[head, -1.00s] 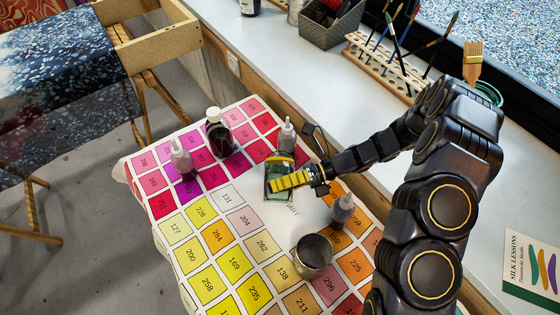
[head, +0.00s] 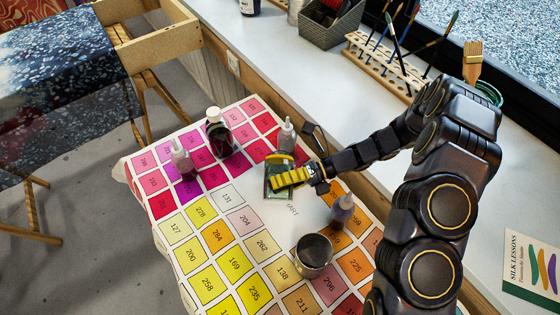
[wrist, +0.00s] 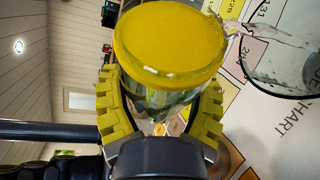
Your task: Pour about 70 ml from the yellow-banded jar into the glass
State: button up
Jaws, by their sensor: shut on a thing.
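My gripper (head: 288,179) has yellow ribbed fingers and is shut on the yellow-banded jar, over the far part of the chart. In the wrist view the jar (wrist: 170,45) sits between the two fingers, with its yellow round end toward the top. A clear, thin splash of liquid (wrist: 238,28) shows between the jar's rim and the glass. The glass (wrist: 290,50) is clear and stands beside the jar at the upper right. In the head view the jar and glass overlap behind my fingers, so their outlines and the level in the glass are hard to tell.
Small dropper bottles stand close by on the chart, behind (head: 286,138), left (head: 182,160) and right (head: 343,210). A dark white-capped bottle (head: 218,135) stands at the back left. A metal cup (head: 313,256) is in front. A brush rack (head: 385,68) is on the sill.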

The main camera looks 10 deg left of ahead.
jog(key=shift+w+a+f+m+g, duration=0.1)
jog(key=shift+w+f+m+g, duration=0.2)
jog(key=shift+m, duration=0.5)
dwell(0.7)
jog(key=shift+r, duration=0.1)
jog(key=shift+s+r+n, duration=0.2)
jog(key=shift+s+n, duration=0.1)
jog(key=shift+n, duration=0.2)
jog(key=shift+s+f+n+t, duration=0.15)
jog(key=shift+s+n+t, duration=0.2)
jog(key=shift+n, duration=0.25)
jog(key=shift+w+f+n+t, duration=0.2)
jog(key=shift+f+n+t, duration=0.55)
jog(key=shift+n, duration=0.25)
jog(key=shift+w+r+n+t+h, duration=0.15)
jog(key=shift+r+n, duration=0.2)
jog(key=shift+r, duration=0.45)
jog(key=shift+w+r+n+t+h, duration=0.15)
jog(key=shift+r+n, duration=0.2)
jog(key=shift+r, duration=0.45)
jog(key=shift+s+f, duration=0.1)
jog(key=shift+f, duration=0.1)
